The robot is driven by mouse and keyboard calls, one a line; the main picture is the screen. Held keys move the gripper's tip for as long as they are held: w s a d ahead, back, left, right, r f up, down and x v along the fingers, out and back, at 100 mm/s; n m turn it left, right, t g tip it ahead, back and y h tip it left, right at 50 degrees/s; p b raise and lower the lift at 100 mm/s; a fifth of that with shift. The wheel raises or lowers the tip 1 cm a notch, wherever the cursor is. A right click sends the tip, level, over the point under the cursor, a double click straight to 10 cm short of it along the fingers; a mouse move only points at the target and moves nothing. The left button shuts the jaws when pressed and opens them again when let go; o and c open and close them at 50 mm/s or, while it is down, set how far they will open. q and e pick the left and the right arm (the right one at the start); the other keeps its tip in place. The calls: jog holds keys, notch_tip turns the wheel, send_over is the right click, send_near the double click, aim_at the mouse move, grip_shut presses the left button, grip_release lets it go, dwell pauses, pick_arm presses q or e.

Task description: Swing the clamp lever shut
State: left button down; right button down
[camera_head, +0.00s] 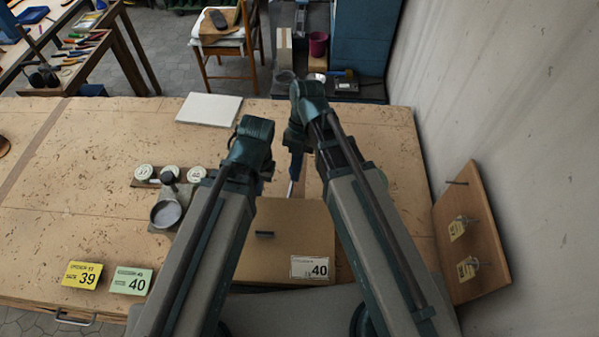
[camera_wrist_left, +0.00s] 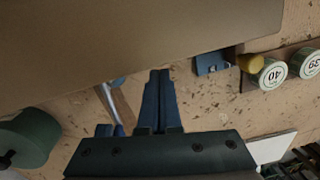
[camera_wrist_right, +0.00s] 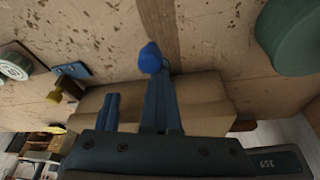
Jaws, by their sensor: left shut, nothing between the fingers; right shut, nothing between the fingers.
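In the right wrist view a rounded blue knob (camera_wrist_right: 150,58) sits right at the tips of my right gripper (camera_wrist_right: 158,76); I cannot tell whether they touch. It looks like the end of the clamp lever. A pale bluish bar (camera_head: 291,188) shows below my right gripper (camera_head: 296,172) in the head view. My right gripper is shut and empty. My left gripper (camera_wrist_left: 159,72) is shut and empty, pointing at the bench beside a brown box. A small blue plate (camera_wrist_left: 212,63) with a brass knob (camera_wrist_left: 250,63) lies near the tins. My arms hide most of the clamp.
The cardboard box (camera_head: 285,215) marked 40 lies between my arms. Round tins (camera_head: 145,172) and a grey stand (camera_head: 166,214) are to the left. Size cards (camera_head: 82,275) lie at the front left. A pegboard (camera_head: 480,235) leans at the right wall.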

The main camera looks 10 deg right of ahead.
jog(key=shift+w+a+n, duration=0.2)
jog(key=shift+w+n, duration=0.2)
jog(key=shift+w, duration=0.1)
dwell(0.4)
